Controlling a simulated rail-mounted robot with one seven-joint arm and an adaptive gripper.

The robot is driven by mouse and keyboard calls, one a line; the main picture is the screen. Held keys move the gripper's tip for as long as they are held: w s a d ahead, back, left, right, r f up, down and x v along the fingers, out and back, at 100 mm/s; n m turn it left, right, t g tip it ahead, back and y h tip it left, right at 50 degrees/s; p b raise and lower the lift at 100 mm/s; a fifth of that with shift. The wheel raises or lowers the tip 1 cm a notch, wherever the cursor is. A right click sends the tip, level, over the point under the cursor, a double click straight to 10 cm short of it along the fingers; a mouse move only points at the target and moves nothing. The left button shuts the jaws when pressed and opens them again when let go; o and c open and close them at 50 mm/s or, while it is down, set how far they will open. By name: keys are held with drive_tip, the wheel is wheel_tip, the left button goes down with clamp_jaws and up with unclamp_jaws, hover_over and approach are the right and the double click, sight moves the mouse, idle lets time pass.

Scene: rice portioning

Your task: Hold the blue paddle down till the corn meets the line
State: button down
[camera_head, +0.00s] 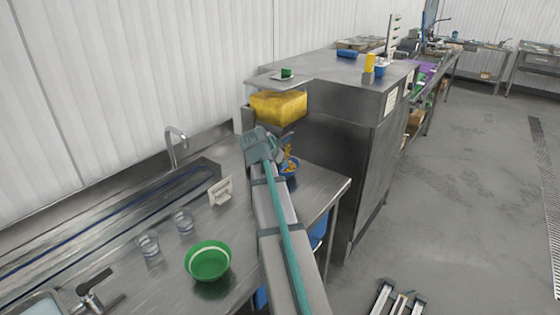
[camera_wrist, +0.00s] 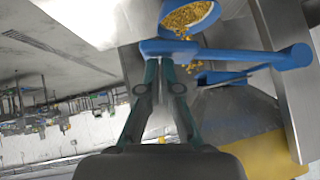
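The blue paddle (camera_wrist: 250,56) crosses the wrist view as a bar with a rounded end at the right. My gripper (camera_wrist: 160,62) has its teal fingers drawn together, with the tips against the paddle's left part. In the head view my gripper (camera_head: 268,148) is in front of the yellow dispenser hopper (camera_head: 279,107). Loose yellow corn (camera_wrist: 193,67) shows beside the paddle, between it and the bowl. The blue bowl (camera_head: 290,172) stands below the dispenser. In the wrist view it holds corn against a pale inside (camera_wrist: 208,17). I cannot make out a fill line.
A green bowl (camera_head: 208,262) and two clear glasses (camera_head: 184,222) stand on the steel counter left of my arm. A small white stand (camera_head: 220,191) is nearer the dispenser. A steel cabinet (camera_head: 345,150) stands to the right. The floor beyond is open.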

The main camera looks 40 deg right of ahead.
drive_tip(key=r, duration=0.2)
drive_tip(key=s+r+p, duration=0.1)
drive_tip(key=shift+r+p, duration=0.3)
drive_tip(key=shift+r, duration=0.05)
drive_tip(key=b+v, duration=0.2)
drive_tip(key=v, duration=0.7)
drive_tip(key=shift+s+a+r+b, duration=0.2)
drive_tip(key=shift+s+r+b, duration=0.05)
drive_tip(key=shift+s+b, duration=0.1)
